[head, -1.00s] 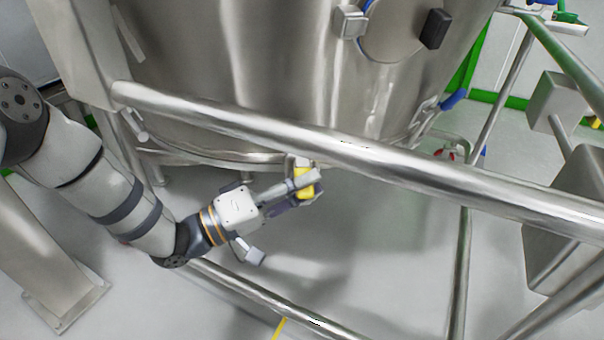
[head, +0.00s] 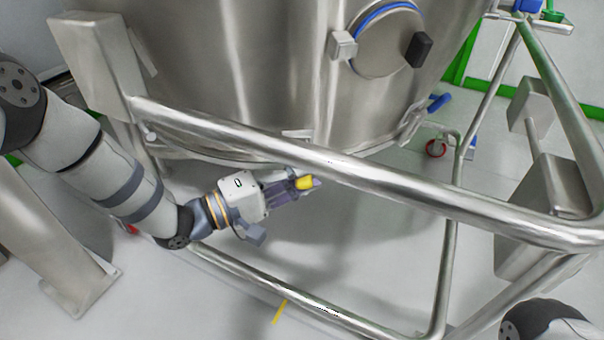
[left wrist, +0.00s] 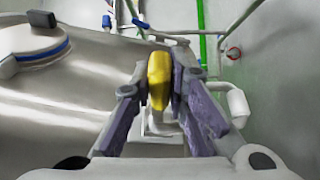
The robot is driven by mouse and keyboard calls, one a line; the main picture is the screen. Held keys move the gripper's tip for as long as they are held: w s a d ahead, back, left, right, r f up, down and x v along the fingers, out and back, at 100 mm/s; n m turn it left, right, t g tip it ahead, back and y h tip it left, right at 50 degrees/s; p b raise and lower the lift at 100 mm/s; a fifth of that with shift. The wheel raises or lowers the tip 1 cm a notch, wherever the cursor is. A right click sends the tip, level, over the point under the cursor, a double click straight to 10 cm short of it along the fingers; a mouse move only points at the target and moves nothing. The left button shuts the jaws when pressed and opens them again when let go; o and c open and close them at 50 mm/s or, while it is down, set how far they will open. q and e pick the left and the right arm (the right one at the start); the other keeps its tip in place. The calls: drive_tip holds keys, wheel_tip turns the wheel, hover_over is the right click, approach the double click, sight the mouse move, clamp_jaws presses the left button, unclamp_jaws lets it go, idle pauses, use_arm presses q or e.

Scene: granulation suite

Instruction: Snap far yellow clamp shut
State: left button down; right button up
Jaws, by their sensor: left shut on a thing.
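The yellow clamp (head: 304,183) is a small yellow handle below the rim of the big steel vessel, just under the frame's upper rail. My left gripper (head: 307,182) reaches it from the left and is shut on it. In the left wrist view the yellow handle (left wrist: 158,78) stands between the two purple-grey fingers (left wrist: 160,88), with a pale metal part below it. The clamp's latch is mostly hidden, so I cannot tell whether it is fastened. My right gripper is out of view.
The steel vessel (head: 250,70) fills the upper middle. A tubular upper rail (head: 400,184) crosses just in front of the clamp, and a lower rail (head: 290,292) runs near the floor. Grey boxes (head: 540,215) stand at the right. Open floor shows between the rails.

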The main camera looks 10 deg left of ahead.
use_arm(q)
drive_tip(key=c, duration=1.8)
unclamp_jaws()
drive_tip(key=shift+c, duration=0.2)
drive_tip(key=shift+s+a, duration=0.1)
